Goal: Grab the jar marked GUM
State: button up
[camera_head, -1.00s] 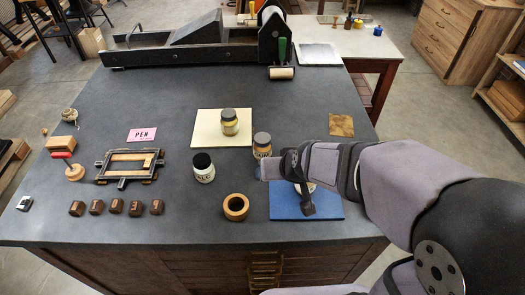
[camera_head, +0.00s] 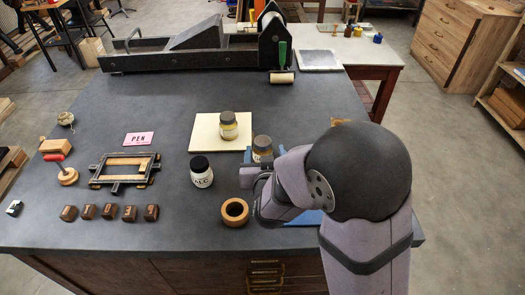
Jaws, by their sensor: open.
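A similar amber jar (camera_head: 229,128) stands upright on the cream board (camera_head: 205,140) behind. A white jar with a black lid (camera_head: 202,178), labelled ALC, stands to the left of my gripper. The labels of the two amber jars are too small to read, so I cannot tell which says GUM.
My arm mostly hides a blue mat (camera_head: 306,218) at the right. A metal frame (camera_head: 124,170), a pink PEN card (camera_head: 139,139) and several dark letter blocks (camera_head: 109,212) lie left. A press (camera_head: 195,55) stands at the back.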

aim_at(263, 146)
jog(key=shift+x, duration=1.1)
jog(key=shift+w+p, duration=0.15)
jog(key=shift+p, duration=0.2)
jog(key=shift+a+p+x, duration=0.15)
jog(key=shift+p+x, duration=0.3)
jog(key=shift+x, duration=0.75)
jog(key=shift+a+p+x, duration=0.1)
jog(key=shift+p+x, duration=0.3)
jog(key=shift+x, duration=0.85)
jog(key=shift+f, duration=0.2)
jog(key=c, duration=1.3)
jog(key=shift+r, duration=0.1)
jog(key=shift+r+b, duration=0.35)
jog(key=shift+r, duration=4.65)
